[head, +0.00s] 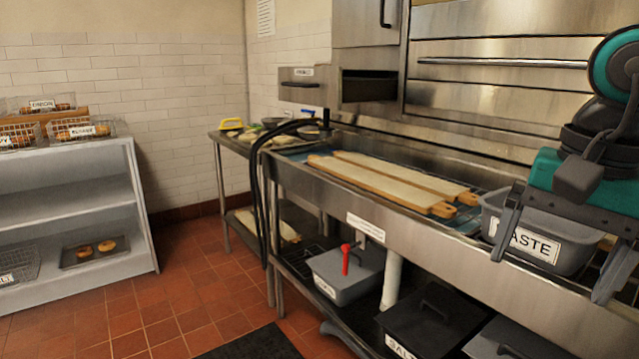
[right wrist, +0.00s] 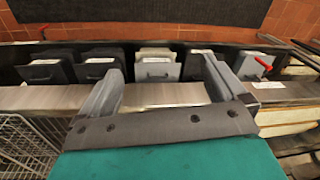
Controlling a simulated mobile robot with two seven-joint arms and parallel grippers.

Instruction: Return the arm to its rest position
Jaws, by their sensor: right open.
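My right arm comes in at the right of the head view. Its gripper (head: 555,262) points down, with its two grey fingers spread apart in front of and beside the grey waste bin (head: 527,238). In the right wrist view the same gripper (right wrist: 163,85) is open, with nothing between its fingers. Below the fingers there is the steel counter edge and the row of lidded bins. I cannot tell from the head view whether a finger touches the waste bin. My left gripper does not show in either view.
Two long boards (head: 390,182) lie on the steel counter (head: 447,262). Lidded bins stand on the shelf below, including one (head: 345,275) with a red handle. A grey rack (head: 75,200) with bagel baskets stands at the left.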

